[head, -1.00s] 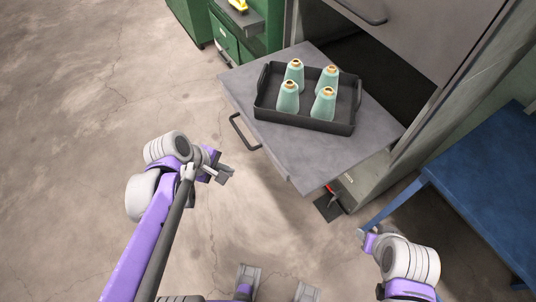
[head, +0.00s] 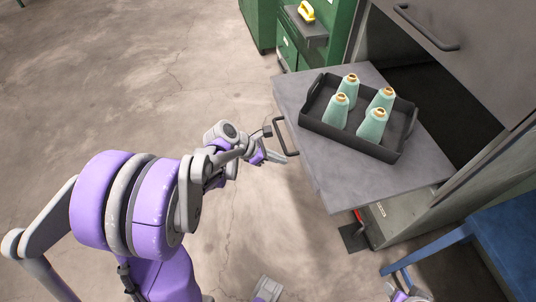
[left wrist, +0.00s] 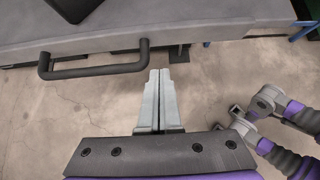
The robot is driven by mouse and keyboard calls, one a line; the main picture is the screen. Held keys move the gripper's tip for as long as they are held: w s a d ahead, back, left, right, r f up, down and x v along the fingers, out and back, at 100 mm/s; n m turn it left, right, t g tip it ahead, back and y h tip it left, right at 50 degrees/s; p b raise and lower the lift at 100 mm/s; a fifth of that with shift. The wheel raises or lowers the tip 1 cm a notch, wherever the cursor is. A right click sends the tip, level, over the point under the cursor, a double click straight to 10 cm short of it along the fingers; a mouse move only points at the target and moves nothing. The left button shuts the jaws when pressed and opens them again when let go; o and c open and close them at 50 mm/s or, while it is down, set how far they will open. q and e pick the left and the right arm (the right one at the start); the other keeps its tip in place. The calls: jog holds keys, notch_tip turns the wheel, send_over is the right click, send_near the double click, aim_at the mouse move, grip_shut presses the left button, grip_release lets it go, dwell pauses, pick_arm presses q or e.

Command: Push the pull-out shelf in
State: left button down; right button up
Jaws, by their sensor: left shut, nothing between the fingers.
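The grey pull-out shelf (head: 365,185) sticks out of the cabinet in the head view. Its dark bar handle (head: 285,138) is on the front edge. In the left wrist view the shelf edge (left wrist: 210,32) runs across the top, with the handle (left wrist: 95,69) at left. My left gripper (head: 279,158) is shut and empty, just in front of the shelf and beside the handle. In the left wrist view its closed fingertips (left wrist: 159,72) are right of the handle's end; contact is unclear. My right gripper (head: 402,282) is low at the bottom edge, its jaws unclear.
A black tray (head: 399,157) with several pale green spools (head: 341,112) stands on the shelf. A closed drawer (head: 470,35) is above. A green cabinet (head: 263,22) is behind, and a blue table (head: 505,235) is at right. The floor at left is clear.

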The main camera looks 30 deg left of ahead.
aim_at(301, 159)
pick_arm(q)
jog(key=shift+w+d+f, duration=0.15)
jog(key=shift+w+d, duration=1.25)
jog(key=shift+w, duration=0.25)
pick_arm(e)
jog(key=shift+r, duration=0.1)
pick_arm(q)
jog(key=shift+d, duration=0.1)
